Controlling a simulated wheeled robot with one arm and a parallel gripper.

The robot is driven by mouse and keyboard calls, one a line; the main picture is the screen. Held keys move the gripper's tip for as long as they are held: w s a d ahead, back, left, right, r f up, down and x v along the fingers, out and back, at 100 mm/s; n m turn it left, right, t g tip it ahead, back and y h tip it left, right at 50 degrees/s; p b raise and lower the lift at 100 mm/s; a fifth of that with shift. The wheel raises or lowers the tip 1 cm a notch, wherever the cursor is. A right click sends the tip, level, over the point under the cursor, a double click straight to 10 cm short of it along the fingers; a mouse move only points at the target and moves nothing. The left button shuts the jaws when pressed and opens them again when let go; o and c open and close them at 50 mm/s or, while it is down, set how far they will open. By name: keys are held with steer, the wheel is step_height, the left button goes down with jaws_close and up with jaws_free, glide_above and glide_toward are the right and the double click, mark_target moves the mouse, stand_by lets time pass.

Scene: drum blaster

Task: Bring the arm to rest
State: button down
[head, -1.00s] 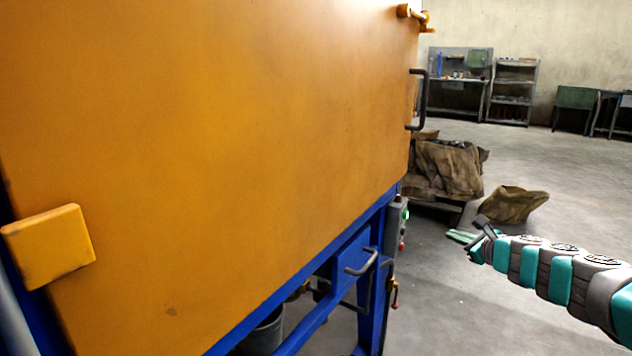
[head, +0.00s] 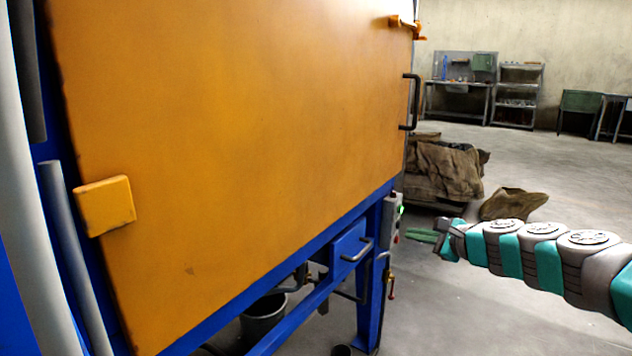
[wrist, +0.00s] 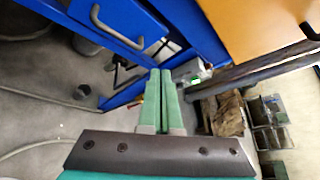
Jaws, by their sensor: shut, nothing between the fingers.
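My gripper (head: 428,237) is at the right in the head view, at the end of my teal and grey arm, which reaches in from the right edge. Its two green fingers lie side by side in the wrist view (wrist: 159,98), shut with nothing between them. In the head view it is in the air just right of the blaster's control box (head: 392,217), and a clear touch does not show. The drum blaster's big orange door (head: 240,150) fills the left and middle, on a blue frame (head: 325,335).
A black door handle (head: 413,102) and a drawer handle (head: 357,250) stick out of the machine. A grey bucket (head: 263,320) stands below it. Brown sacks (head: 445,170) lie behind my gripper. A workbench (head: 458,95) and shelves (head: 517,95) stand far back. Open floor is at the right.

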steer(key=s+a+f+n+g+p, duration=0.1)
steer(key=s+a+f+n+g, duration=0.2)
steer(key=s+a+n+g, duration=0.85)
steer(key=s+d+f+n+h, duration=0.1)
steer(key=s+f+n+h, duration=0.1)
steer(key=s, duration=0.9)
steer(key=s+d+f+n+g+h, duration=0.1)
steer(key=s+f+n+h, duration=0.1)
steer(key=s, duration=1)
steer(key=s+d+f+n+g+h+p, duration=0.1)
steer(key=s+f+n, duration=0.3)
steer(key=s, duration=0.7)
steer(key=shift+s+d+f+n+h, duration=0.2)
steer(key=shift+s+d+n+h, duration=0.2)
steer(key=shift+n+h, duration=0.4)
